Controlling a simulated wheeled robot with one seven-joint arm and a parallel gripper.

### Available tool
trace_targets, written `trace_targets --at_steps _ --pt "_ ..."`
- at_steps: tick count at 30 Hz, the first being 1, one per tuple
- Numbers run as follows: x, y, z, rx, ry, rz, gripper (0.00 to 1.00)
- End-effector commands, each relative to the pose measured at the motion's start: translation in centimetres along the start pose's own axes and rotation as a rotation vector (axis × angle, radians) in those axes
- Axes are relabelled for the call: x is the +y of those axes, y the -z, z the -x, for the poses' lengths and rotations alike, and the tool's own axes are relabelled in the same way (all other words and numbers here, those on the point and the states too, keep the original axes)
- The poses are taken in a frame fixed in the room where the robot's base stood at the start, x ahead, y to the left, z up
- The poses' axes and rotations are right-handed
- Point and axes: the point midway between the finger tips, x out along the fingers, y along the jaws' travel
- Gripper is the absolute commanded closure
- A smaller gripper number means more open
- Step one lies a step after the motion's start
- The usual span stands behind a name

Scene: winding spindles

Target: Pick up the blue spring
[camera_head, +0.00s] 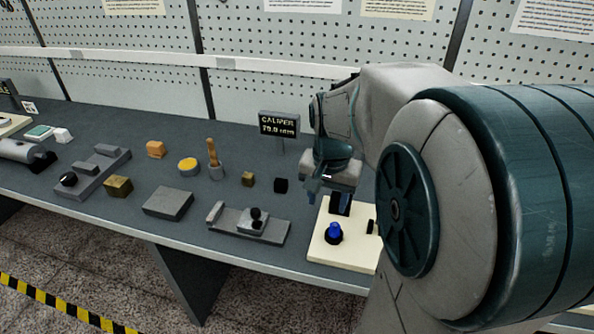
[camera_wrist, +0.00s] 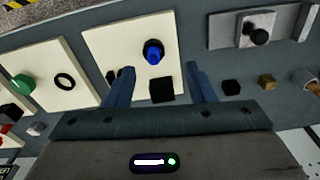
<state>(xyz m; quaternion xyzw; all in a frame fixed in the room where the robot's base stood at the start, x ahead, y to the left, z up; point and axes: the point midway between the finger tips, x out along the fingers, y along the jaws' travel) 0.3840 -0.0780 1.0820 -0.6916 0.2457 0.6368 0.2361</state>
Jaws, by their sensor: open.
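The blue spring (camera_head: 334,231) stands on a dark round base on a cream board (camera_head: 318,248) at the bench's right part. In the wrist view the spring (camera_wrist: 153,52) shows ahead of and roughly between the two blue fingers of my gripper. My gripper (camera_wrist: 160,68) is open with nothing between its fingers that I can see as held. In the head view my gripper (camera_head: 328,190) hangs behind the spring, apart from it.
A black block (camera_wrist: 162,90) sits on the same board near my fingers. A grey slide fixture with a black knob (camera_head: 257,218) is to the left. A caliper display (camera_head: 279,125) stands behind. A second cream board (camera_wrist: 60,70) holds a green button and black ring.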

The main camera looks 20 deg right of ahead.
Motion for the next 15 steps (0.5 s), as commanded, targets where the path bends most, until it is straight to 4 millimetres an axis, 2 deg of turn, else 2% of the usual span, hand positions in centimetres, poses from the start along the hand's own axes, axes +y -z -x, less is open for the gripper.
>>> trace_targets --at_steps 1,6,11,15 --pt "0.4 1.5 0.0 -0.023 -0.009 -0.074 0.50" --pt "1.2 4.4 -0.7 -0.062 -0.022 -0.240 0.50" --pt "1.4 5.3 -1.7 -0.078 -0.026 -0.294 0.50" --pt "1.4 5.0 -4.1 -0.082 -0.028 -0.295 0.50"
